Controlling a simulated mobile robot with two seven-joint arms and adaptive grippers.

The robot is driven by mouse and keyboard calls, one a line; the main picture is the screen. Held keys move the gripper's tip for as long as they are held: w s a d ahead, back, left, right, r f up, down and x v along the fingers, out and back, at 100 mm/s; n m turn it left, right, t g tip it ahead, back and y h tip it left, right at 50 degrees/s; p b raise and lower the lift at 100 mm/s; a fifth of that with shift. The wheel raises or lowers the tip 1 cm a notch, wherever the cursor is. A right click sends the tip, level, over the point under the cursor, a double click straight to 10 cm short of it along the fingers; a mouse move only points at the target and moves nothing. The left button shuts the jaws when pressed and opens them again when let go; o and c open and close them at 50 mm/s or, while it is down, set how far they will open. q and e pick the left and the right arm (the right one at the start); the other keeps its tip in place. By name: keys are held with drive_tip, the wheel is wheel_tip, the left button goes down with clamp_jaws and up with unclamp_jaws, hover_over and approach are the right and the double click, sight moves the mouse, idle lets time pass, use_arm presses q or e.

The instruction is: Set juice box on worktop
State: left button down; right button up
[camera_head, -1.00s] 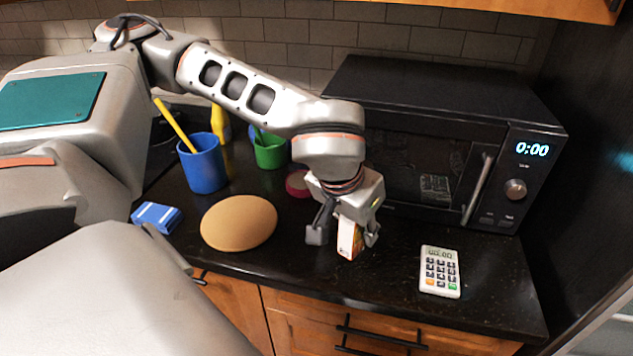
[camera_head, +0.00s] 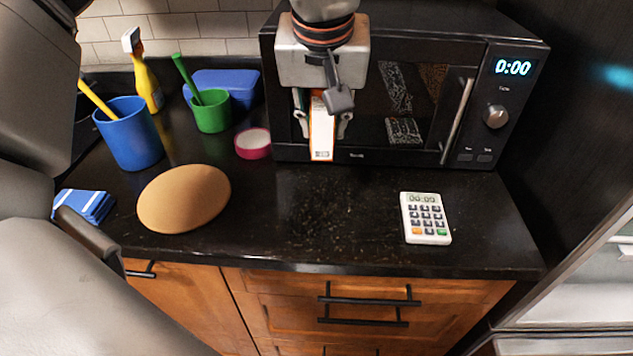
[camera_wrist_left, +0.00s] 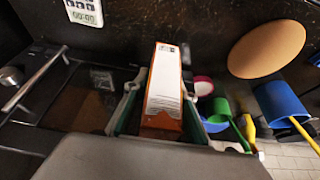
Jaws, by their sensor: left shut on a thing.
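My left gripper (camera_head: 322,118) points down in front of the microwave, shut on the juice box (camera_head: 321,138). The juice box is a narrow white and orange carton, held roughly upright between the fingers. In the left wrist view the juice box (camera_wrist_left: 164,85) sits between both fingers, one of its faces toward the camera. In the head view it overlaps the microwave's lower front; I cannot tell exactly how far it is above the worktop (camera_head: 310,225). The worktop is black and speckled. My right gripper is not in view.
The microwave (camera_head: 460,30) stands at the back. A calculator (camera_head: 425,218) lies at right, a round brown board (camera_head: 184,198) at left. Blue cup (camera_head: 130,140), green cup (camera_head: 211,112), pink-rimmed dish (camera_head: 252,143) and yellow bottle (camera_head: 147,85) stand behind it. The worktop's front middle is clear.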

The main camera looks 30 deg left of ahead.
use_arm(q)
wheel_tip(320, 180, down, 14)
drive_tip(key=shift+f+b, duration=0.25)
drive_tip(key=shift+b, duration=0.8)
drive_tip(key=shift+r, duration=0.1)
drive_tip(key=c, duration=1.6)
unclamp_jaws()
drive_tip(key=shift+f, duration=0.2)
drive_tip(key=shift+c, duration=0.2)
drive_tip(key=shift+r, duration=0.15)
